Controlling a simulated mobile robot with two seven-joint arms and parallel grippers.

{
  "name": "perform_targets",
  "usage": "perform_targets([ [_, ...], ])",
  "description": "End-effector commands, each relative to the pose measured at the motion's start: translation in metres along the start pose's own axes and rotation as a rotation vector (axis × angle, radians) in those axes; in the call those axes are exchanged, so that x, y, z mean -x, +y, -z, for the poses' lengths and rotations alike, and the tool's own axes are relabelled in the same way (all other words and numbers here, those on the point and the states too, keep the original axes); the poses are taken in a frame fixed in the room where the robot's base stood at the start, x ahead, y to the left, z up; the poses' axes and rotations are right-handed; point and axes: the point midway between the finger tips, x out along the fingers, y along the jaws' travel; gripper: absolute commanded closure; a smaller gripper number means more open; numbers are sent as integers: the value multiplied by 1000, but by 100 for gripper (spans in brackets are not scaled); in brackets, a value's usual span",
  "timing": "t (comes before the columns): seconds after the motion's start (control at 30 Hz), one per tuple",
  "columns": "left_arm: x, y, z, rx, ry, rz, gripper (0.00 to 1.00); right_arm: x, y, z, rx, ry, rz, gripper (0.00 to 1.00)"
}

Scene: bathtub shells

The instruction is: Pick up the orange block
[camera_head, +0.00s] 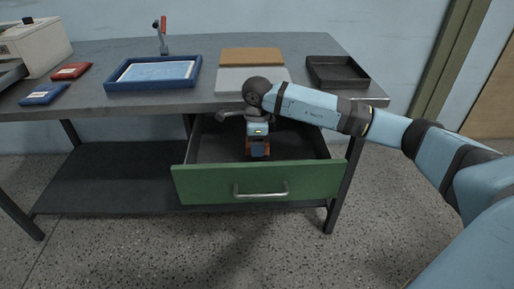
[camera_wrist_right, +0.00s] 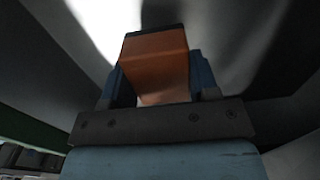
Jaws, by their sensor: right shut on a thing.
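The orange block (camera_wrist_right: 155,62) is between the fingers of my right gripper (camera_wrist_right: 158,88) in the right wrist view, close to the camera. The gripper is shut on it. In the head view my right gripper (camera_head: 258,150) points down into the open drawer (camera_head: 200,184), and a little of the orange block shows at its fingertips, partly hidden. I cannot tell whether the block touches the drawer floor. My left gripper is not in view.
The green drawer front with its metal handle (camera_head: 260,192) is pulled out under the grey table (camera_head: 200,106). On the table are a blue tray (camera_head: 112,86), a dark tray (camera_head: 338,83), boards (camera_head: 252,55) and small red and blue packets.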

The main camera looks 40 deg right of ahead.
Motion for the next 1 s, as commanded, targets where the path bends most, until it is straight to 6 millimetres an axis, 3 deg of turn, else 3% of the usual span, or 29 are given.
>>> perform_targets([
  [0.03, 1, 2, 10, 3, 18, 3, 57, 18, -1, 0, 0, -1, 4, 72],
  [0.3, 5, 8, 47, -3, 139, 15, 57, 98, 0, -1, 1, -2, 4, 72],
  [0.5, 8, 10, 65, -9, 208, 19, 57, 142, 0, 0, 0, -1, 3, 72],
  [0.7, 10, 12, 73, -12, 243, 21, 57, 164, 0, 0, -1, 0, 1, 72],
  [1.0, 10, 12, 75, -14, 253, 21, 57, 169, 0, 0, 0, 0, 0, 72],
])
